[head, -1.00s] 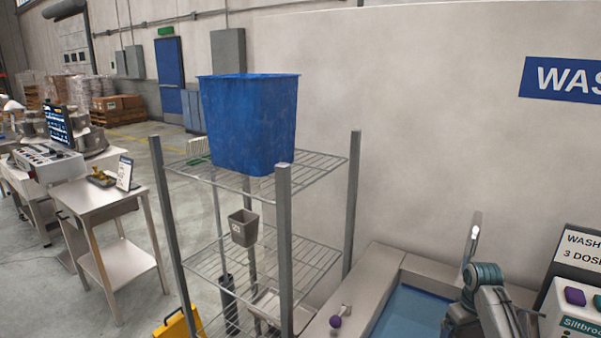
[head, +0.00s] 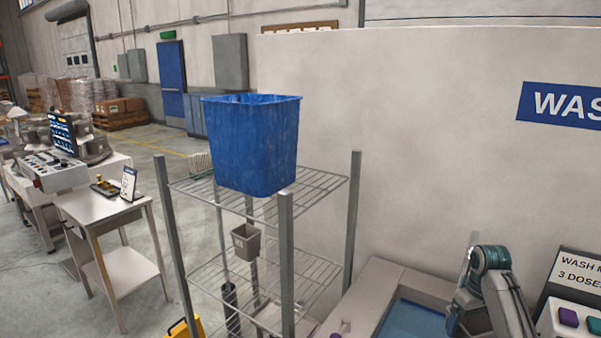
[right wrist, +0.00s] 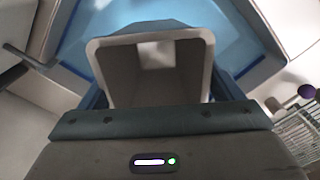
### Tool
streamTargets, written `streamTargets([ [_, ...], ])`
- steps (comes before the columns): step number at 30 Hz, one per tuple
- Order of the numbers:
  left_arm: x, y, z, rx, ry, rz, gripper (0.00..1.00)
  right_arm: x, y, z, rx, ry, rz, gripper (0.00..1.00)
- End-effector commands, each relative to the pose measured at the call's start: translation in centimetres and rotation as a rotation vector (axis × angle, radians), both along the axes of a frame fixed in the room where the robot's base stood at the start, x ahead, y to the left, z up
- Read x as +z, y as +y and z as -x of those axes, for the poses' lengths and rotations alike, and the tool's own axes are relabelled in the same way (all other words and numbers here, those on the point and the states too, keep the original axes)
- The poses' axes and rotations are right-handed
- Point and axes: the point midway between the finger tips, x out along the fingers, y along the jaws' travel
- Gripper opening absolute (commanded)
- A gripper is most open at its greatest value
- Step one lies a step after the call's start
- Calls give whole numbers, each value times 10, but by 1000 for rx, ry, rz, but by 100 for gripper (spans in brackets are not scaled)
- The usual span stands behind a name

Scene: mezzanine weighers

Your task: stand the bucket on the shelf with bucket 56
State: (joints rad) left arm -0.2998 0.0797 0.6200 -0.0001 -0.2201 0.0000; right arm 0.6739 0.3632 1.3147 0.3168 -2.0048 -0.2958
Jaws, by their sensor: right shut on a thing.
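A small grey-brown bucket (head: 246,241) with a pale label stands on the middle shelf (head: 300,262) of a wire rack; the label is too small to read. My right gripper (head: 467,312) is low at the right of the head view, over the blue basin and right of the rack. In the right wrist view it is shut on a second grey bucket (right wrist: 97,62), whose square open mouth faces the camera. The inside looks empty apart from a bright patch at the far end. This held bucket cannot be made out in the head view. My left gripper is out of view.
A large blue bin (head: 252,145) stands on the rack's top shelf, above the small bucket.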

Motion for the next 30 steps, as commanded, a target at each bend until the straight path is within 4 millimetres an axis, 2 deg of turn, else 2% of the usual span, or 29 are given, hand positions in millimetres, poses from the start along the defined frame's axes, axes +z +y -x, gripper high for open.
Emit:
streamTargets([
  [1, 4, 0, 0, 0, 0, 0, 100, 5, 0, 0, 0, 0, 0, 45],
  [3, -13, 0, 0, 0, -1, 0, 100, -18, 0, 0, 0, 1, 0, 45],
  [8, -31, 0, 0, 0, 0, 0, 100, -46, 0, -1, -1, 0, 0, 45],
  [16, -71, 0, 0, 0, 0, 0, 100, -110, 0, 0, -1, 1, -1, 45],
  [20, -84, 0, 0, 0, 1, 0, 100, -132, 0, -1, -1, -2, 0, 45],
  [23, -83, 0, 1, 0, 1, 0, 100, -133, 0, -1, 0, -2, 1, 45],
  [25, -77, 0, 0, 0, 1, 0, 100, -126, 0, -1, 0, -3, 0, 45],
  [30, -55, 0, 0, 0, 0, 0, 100, -93, 0, -1, 0, -3, 1, 45],
])
